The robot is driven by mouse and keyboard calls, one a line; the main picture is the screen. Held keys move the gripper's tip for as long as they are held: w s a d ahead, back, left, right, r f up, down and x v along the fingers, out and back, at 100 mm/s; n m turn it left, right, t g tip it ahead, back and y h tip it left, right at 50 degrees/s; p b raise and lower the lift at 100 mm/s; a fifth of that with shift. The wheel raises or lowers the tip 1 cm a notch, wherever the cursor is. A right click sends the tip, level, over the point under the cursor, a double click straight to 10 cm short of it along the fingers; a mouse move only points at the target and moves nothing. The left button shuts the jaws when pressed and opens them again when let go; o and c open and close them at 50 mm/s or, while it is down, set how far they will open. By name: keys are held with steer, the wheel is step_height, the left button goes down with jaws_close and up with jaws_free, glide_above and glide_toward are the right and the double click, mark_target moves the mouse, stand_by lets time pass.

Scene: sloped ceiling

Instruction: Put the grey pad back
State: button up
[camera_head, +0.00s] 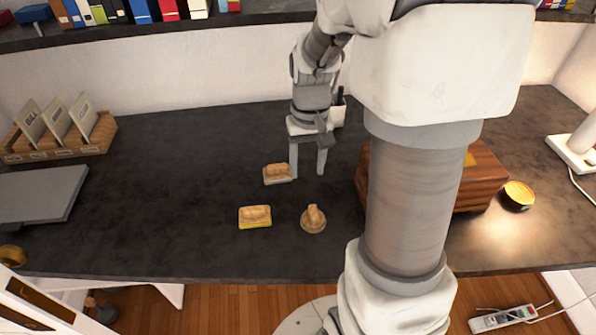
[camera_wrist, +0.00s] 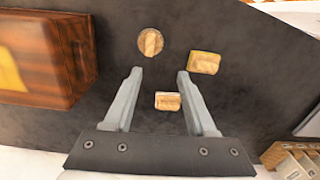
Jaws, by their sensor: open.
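The grey pad (camera_head: 278,174) is a small block with a wooden grip on top and a pale grey base. It lies on the dark desk just left of my gripper (camera_head: 308,173). My gripper points down with its fingers apart and nothing between them that I can see held. In the wrist view the grey pad (camera_wrist: 168,102) shows between the two fingers of my gripper (camera_wrist: 159,74), below their tips in the picture. A similar block with a yellow base (camera_head: 255,217) and a round wooden-knobbed piece (camera_head: 313,219) lie nearer the front edge.
A dark wooden box (camera_head: 483,188) stands right, partly hidden by my arm. A wooden file holder (camera_head: 97,148) and a grey laptop-like slab (camera_head: 38,194) are at left. A round gold tin (camera_head: 517,195) lies right of the box. The desk's left-middle is clear.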

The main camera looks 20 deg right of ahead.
steer(key=s+a+r+n+t, duration=0.2)
steer(key=s+a+r+t, duration=0.3)
steer(key=s+a+r, duration=0.3)
steer(key=s+r, duration=0.4)
steer(key=r, duration=0.2)
steer(key=shift+s+a+r+n+t, duration=0.25)
steer(key=shift+s+a+n+t, duration=0.05)
steer(key=shift+s+a, duration=0.1)
stand_by(0.7)
